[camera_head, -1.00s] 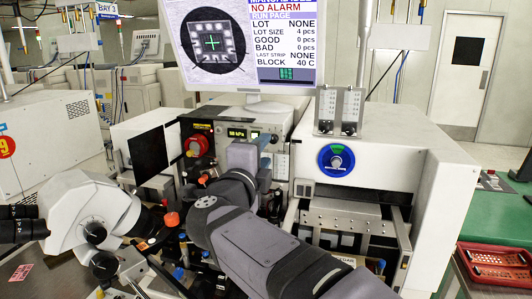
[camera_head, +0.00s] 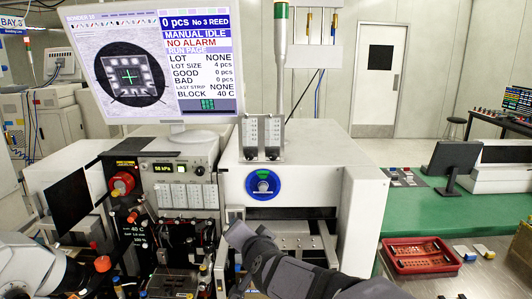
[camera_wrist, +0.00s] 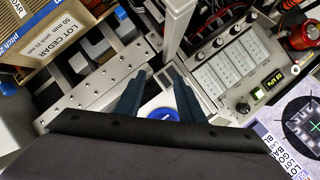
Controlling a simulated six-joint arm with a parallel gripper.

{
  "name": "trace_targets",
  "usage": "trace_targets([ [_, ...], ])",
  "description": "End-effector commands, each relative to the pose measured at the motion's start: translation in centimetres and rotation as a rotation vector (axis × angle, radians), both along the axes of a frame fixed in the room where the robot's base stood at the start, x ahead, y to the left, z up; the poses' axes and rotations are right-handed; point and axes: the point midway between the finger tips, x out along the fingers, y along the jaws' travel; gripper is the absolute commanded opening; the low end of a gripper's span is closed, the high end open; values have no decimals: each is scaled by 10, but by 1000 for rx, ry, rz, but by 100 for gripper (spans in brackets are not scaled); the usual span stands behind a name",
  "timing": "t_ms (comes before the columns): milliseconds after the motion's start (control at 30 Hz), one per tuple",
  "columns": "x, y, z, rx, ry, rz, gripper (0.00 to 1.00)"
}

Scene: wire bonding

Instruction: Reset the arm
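My gripper (camera_wrist: 157,73) shows in the wrist view as two dark fingers standing apart. It is open, with nothing held between the fingers. A blue round knob (camera_wrist: 162,114) on the white machine lies behind the gap between them. In the head view my grey arm reaches in from the lower right, in front of the white machine (camera_head: 300,150). The fingers cannot be made out in the head view. The same blue knob (camera_head: 263,184) shows there, above and behind my arm.
A monitor (camera_head: 155,65) stands over a control unit (camera_head: 178,168) with a lit display. A white microscope (camera_head: 30,265) is at the lower left. A red tray (camera_head: 420,240) and small parts (camera_head: 465,252) lie right of my arm. The green table (camera_head: 400,210) has clear room.

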Motion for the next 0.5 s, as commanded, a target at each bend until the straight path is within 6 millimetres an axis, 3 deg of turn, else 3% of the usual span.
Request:
trace_targets([
  [100, -31, -35, -56, -166, 157, 88, 35],
  [200, -65, -63, -99, -285, 292, 161, 35],
  [400, -149, -123, -169, -475, 577, 294, 35],
  [500, -194, -151, -192, -545, 713, 354, 35],
])
